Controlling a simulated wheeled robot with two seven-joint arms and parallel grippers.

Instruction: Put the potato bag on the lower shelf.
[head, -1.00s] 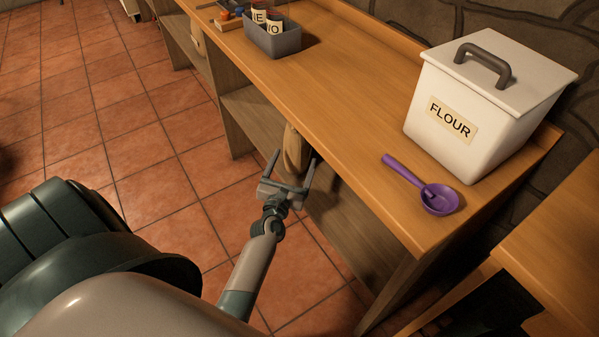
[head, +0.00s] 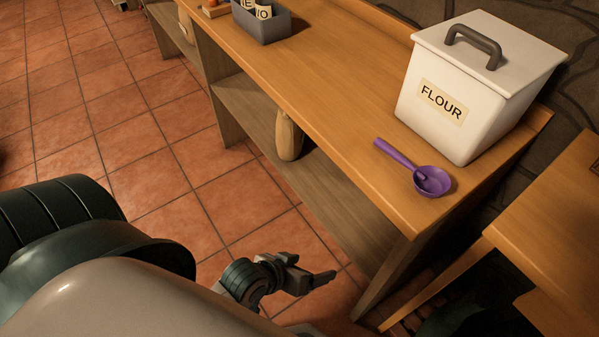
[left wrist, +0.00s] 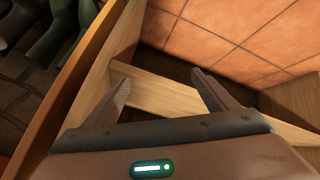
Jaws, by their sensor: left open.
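The potato bag (head: 289,136) is a tan sack. It stands upright on the lower shelf (head: 335,190) under the wooden counter, close to the shelf's front edge. The countertop hides its upper right part. My left gripper (head: 318,278) is in front of the shelf, well apart from the bag, toward the near end of the counter. It is open with nothing between its fingers, as the left wrist view (left wrist: 160,77) shows. The bag does not show in the left wrist view. My right gripper is not in view.
A flour bin (head: 475,85) and a purple scoop (head: 430,180) are on the counter (head: 330,80). A grey caddy (head: 262,25) with labelled containers stands farther along. Another wooden table (head: 555,225) is at the right. The tiled floor (head: 130,140) left of the counter is clear.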

